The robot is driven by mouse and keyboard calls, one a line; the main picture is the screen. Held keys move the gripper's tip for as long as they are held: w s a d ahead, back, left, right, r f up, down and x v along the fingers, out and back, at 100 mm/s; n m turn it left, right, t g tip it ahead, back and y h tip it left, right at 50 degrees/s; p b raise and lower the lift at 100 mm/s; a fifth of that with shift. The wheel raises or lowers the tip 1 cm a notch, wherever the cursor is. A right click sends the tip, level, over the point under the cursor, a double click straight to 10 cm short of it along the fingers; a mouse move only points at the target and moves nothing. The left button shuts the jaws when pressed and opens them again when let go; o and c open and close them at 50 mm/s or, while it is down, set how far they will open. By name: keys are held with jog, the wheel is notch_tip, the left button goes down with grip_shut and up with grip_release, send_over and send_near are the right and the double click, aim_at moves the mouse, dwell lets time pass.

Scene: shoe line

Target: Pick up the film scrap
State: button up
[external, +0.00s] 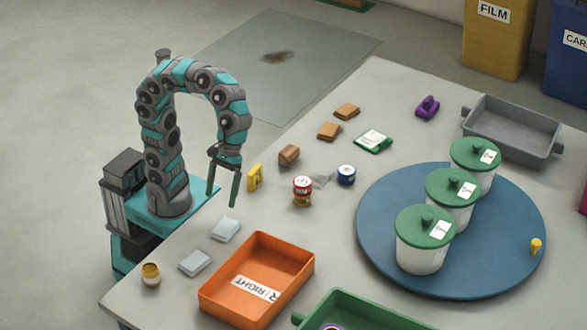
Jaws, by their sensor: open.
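The film scrap (322,180) looks like a small pale grey, translucent crumpled piece on the table. It lies between a red-and-white can (302,190) and a blue-and-white can (346,174), and the red can partly overlaps its left side in this view. My gripper (222,199) points down near the table's left edge, with its two dark green fingers apart and nothing between them. It is to the left of the scrap, with the yellow item (255,177) and the red can between them.
Brown blocks (330,131) and a green-edged card (373,140) lie behind. A blue turntable (390,270) carries green-lidded tubs to the right. An orange tray (212,301) and two pale packets (226,229) are in front. A yellow FILM bin (490,50) stands beyond the table.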

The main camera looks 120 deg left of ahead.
aim_at(225, 228)
jog(key=w, duration=0.1)
jog(key=w+d+r+n, duration=0.1)
jog(key=w+n, duration=0.1)
jog(key=w, duration=0.1)
jog(key=shift+w+d+r, duration=0.1)
jog(key=shift+d+r, duration=0.05)
jog(key=shift+d, duration=0.1)
jog(key=shift+w+d, duration=0.1)
jog(key=b+x, duration=0.1)
jog(key=x, duration=0.6)
jog(key=shift+w+f, duration=0.15)
jog(key=shift+f, duration=0.25)
jog(key=c, duration=1.3)
jog(key=shift+r, duration=0.2)
